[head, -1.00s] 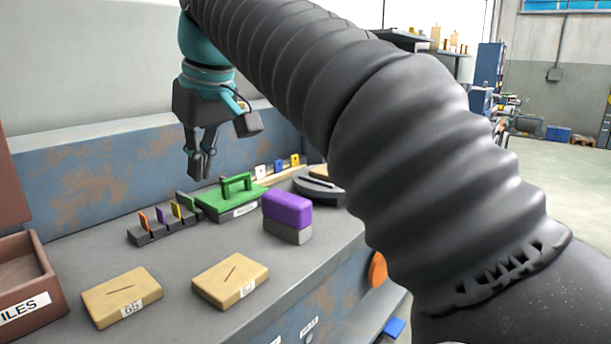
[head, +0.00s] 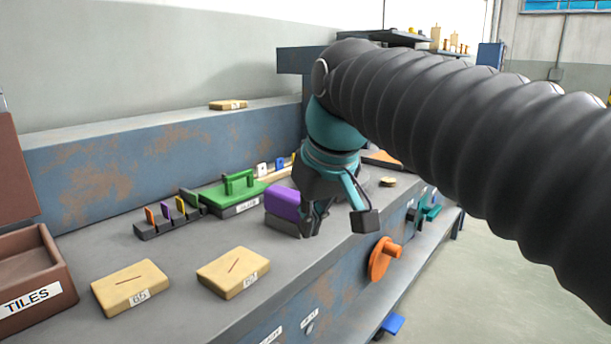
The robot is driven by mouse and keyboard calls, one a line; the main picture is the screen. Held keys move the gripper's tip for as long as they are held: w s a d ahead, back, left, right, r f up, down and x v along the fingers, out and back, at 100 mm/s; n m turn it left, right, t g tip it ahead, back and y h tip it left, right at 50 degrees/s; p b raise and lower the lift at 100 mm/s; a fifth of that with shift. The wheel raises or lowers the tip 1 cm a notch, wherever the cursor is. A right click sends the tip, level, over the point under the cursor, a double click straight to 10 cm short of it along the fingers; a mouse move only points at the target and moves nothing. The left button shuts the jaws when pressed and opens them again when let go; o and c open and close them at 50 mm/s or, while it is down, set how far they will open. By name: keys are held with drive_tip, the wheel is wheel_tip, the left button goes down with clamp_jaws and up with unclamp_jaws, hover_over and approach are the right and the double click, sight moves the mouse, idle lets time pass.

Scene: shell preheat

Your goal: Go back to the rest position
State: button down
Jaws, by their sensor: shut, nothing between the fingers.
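My gripper (head: 312,226) is in the head view, pointing down near the front edge of the bench. My arm comes in from the right, covered in a black ribbed sleeve, and hides part of the bench's far end.
The grey bench (head: 200,262) bears a green-handled box (head: 232,192), a rack of coloured tiles (head: 168,222) and two tan blocks, one left (head: 131,287) and one right (head: 234,272). A brown TILES bin (head: 35,268) stands left. An orange knob (head: 383,258) juts from the bench front.

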drive_tip(key=s+d+f+m+h, duration=0.1)
drive_tip(key=s+d+f+m, duration=0.1)
drive_tip(key=s+d+f, duration=0.4)
drive_tip(key=s+d+f+m+t+h, duration=0.1)
drive_tip(key=s+d+f+m, duration=0.2)
drive_tip(key=f, duration=1.1)
drive_tip(key=s+d, duration=0.3)
drive_tip(key=d, duration=0.3)
drive_tip(key=shift+s+m+t, duration=0.3)
drive_tip(key=shift+s, duration=0.05)
